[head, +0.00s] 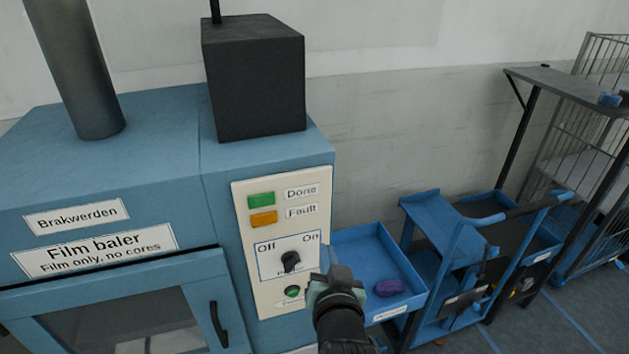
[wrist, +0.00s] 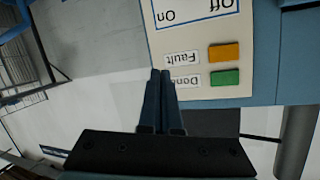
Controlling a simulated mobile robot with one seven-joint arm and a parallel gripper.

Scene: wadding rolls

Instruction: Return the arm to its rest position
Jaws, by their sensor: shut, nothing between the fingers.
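My gripper (wrist: 161,75) is shut and empty in the wrist view, its two fingers together in front of the cream control panel. In the head view, my gripper (head: 325,278) is at the lower right of the panel, beside the black rotary switch (head: 290,261). Its fingertips are hard to make out there. The control panel (head: 244,232) is on the front of the blue film baler (head: 150,171). It has a green Done light (head: 261,200), an orange Fault light (head: 263,219) and a small green button (head: 292,291). I cannot tell whether the gripper touches the panel.
A blue tray (head: 360,250) with a purple item (head: 389,287) is just right of the baler. A blue cart (head: 440,225), a dark raised shelf (head: 570,85) and a wire cage (head: 600,150) stand further right. The wall area above the tray is clear.

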